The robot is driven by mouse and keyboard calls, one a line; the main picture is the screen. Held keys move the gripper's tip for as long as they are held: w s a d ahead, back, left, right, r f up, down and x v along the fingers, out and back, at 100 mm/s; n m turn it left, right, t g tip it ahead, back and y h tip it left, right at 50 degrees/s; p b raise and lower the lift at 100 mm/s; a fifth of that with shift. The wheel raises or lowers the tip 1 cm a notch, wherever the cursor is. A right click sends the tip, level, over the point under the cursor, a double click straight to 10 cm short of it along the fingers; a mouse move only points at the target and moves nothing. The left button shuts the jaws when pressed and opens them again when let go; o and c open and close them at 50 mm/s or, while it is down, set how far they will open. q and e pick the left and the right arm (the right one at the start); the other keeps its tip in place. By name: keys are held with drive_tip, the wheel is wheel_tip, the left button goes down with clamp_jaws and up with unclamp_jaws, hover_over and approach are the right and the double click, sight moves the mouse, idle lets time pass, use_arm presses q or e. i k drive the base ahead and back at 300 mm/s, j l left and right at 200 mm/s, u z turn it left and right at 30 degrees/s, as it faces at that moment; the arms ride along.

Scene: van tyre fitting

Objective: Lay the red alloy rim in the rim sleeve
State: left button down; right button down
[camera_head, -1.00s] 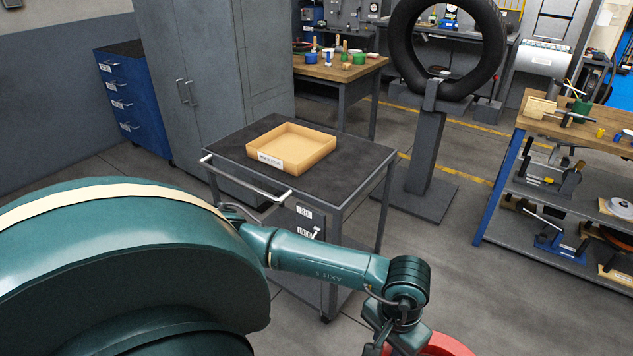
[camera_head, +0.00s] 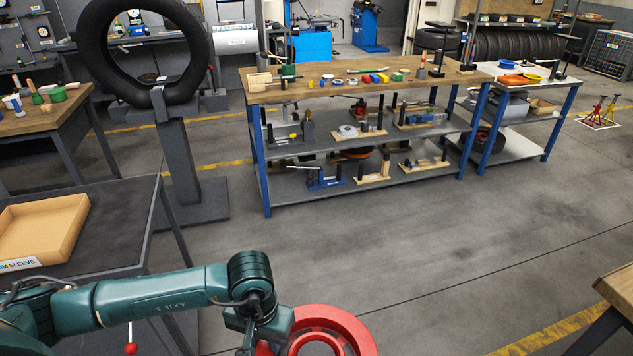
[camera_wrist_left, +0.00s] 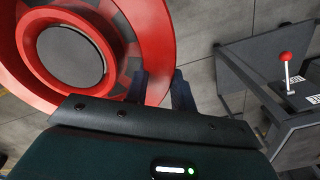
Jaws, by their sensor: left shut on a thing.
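The red alloy rim (camera_head: 345,326) is at the bottom middle of the head view, partly cut off by the frame edge. My left gripper (camera_wrist_left: 162,88) is shut on the rim's edge; the red rim (camera_wrist_left: 158,30) fills the upper left of the left wrist view. In the head view the gripper's fingers are hidden low in the picture. The rim sleeve (camera_head: 78,228) is a shallow tan open tray with a white label, on the dark cart top (camera_head: 118,205) at the left. It looks empty in the part that shows. My right gripper is not in view.
A tyre on a grey stand (camera_head: 182,165) stands behind the cart. A wooden-topped workbench (camera_head: 330,88) with shelves of tools is at the back. Open grey floor (camera_head: 430,240) lies to the right, with a table corner (camera_head: 618,290) at the right edge.

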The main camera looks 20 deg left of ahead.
sight(38, 236)
drive_tip(key=k+j+z, duration=0.2)
drive_tip(key=j, duration=0.15)
drive_tip(key=k+j+z, duration=0.2)
drive_tip(key=j, duration=0.2)
drive_tip(key=k+j+z, duration=0.1)
drive_tip(key=j, duration=0.25)
drive_tip(key=k+j+z, duration=0.1)
drive_tip(key=j, duration=0.25)
drive_tip(key=k+j, duration=0.65)
drive_tip(key=j, duration=0.3)
drive_tip(key=k+j, duration=0.35)
drive_tip(key=j, duration=0.1)
